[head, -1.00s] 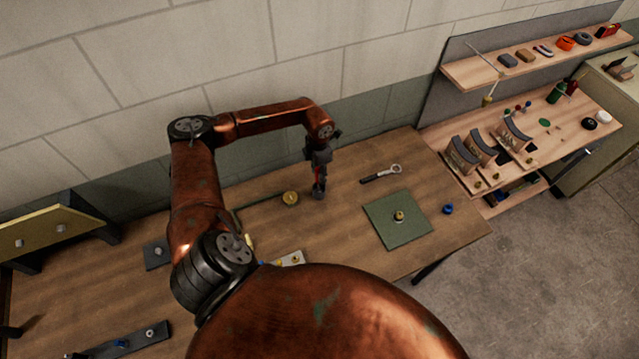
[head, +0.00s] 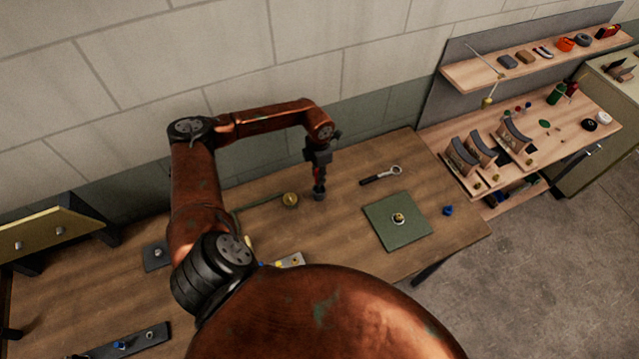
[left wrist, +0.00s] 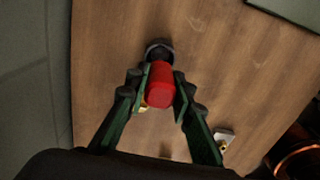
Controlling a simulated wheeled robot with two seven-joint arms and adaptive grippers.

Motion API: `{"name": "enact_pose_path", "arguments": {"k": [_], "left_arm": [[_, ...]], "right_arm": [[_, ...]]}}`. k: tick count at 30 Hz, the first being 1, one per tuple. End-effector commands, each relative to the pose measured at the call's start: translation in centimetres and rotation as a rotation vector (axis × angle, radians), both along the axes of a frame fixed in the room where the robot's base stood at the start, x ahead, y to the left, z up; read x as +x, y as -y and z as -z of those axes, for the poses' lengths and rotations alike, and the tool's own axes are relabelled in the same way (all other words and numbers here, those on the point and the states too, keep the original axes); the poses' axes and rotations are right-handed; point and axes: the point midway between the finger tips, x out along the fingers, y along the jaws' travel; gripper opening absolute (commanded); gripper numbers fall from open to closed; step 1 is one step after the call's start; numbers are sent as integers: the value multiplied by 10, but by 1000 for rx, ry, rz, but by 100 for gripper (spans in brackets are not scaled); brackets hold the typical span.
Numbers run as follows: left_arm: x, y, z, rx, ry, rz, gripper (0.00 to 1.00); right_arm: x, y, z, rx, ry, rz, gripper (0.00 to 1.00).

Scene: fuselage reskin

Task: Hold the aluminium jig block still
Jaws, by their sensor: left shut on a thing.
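My left gripper (head: 318,176) is over the back of the wooden table, pointing down. In the left wrist view its two green-and-dark fingers (left wrist: 160,90) are shut on a red tool (left wrist: 160,85) with a dark round end. That dark end (head: 319,192) is at or just above the tabletop; I cannot tell whether it touches. A pale metal block (head: 291,260), probably the aluminium jig block, lies on the table, partly hidden by my own arm and body. A pale piece (left wrist: 224,138) at lower right in the left wrist view may be the same block. My right gripper is out of view.
A brass disc (head: 290,200) lies just left of the held tool. A ratchet wrench (head: 381,175), a green mat (head: 380,232) with a small brass part, and a blue piece (head: 448,210) lie to the right. A wooden bench (head: 560,130) with curved blocks stands beyond.

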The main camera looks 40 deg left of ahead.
Motion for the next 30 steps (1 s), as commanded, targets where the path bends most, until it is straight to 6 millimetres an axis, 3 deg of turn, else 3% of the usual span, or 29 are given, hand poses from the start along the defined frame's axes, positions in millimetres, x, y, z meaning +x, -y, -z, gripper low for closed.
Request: {"name": "enact_pose_path", "arguments": {"k": [30], "left_arm": [[1, 0, -80, 0, 1, -1, 0]], "right_arm": [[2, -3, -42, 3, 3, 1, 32]]}}
